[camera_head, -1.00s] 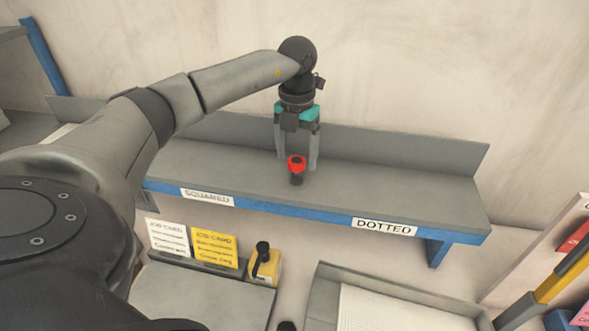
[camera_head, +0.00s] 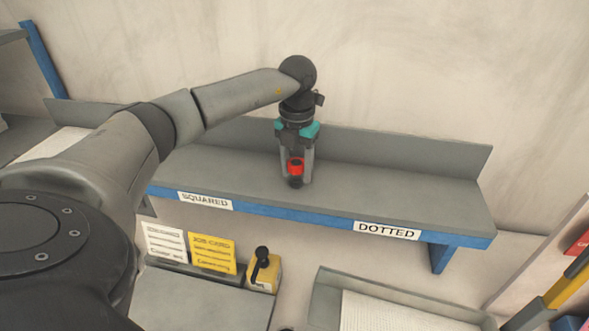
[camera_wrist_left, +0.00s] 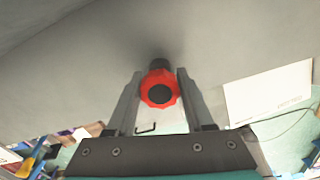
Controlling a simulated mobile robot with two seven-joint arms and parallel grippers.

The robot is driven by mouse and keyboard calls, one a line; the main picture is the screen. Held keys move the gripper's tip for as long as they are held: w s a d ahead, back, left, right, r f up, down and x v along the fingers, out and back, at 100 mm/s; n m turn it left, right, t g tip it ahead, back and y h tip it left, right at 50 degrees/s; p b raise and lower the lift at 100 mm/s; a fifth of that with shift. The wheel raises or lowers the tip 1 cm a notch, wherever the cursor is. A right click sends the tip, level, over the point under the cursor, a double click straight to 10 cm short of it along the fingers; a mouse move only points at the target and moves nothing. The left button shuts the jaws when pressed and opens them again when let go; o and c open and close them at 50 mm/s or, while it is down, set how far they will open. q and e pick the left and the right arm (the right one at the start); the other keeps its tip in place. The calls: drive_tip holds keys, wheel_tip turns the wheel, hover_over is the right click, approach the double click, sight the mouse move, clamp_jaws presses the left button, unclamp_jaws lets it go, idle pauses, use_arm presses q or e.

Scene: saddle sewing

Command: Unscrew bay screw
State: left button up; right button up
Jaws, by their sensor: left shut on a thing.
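The bay screw (camera_head: 295,166) has a red knob with a dark centre and a dark lower part. It stands on the grey shelf (camera_head: 400,193) between the SQUARED and DOTTED labels. My left gripper (camera_head: 296,178) points down over it with its fingers on either side, shut on the red knob. In the left wrist view the red knob (camera_wrist_left: 160,90) sits between the two grey fingers. Whether the screw's foot touches the shelf cannot be told. My right gripper is not in view.
The shelf has a blue front edge with a SQUARED label (camera_head: 205,201) and a DOTTED label (camera_head: 388,231). Below stand a white card (camera_head: 166,243), a yellow job card (camera_head: 212,252) and a yellow block with a black handle (camera_head: 263,272). The shelf beside the screw is clear.

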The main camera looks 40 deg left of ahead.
use_arm(q)
clamp_jaws()
drive_tip(key=shift+r+n+p, duration=0.1)
drive_tip(key=shift+n+p, duration=0.55)
drive_tip(key=shift+n, duration=1.05)
drive_tip(key=shift+n+p, duration=0.6)
drive_tip(key=shift+n, duration=1)
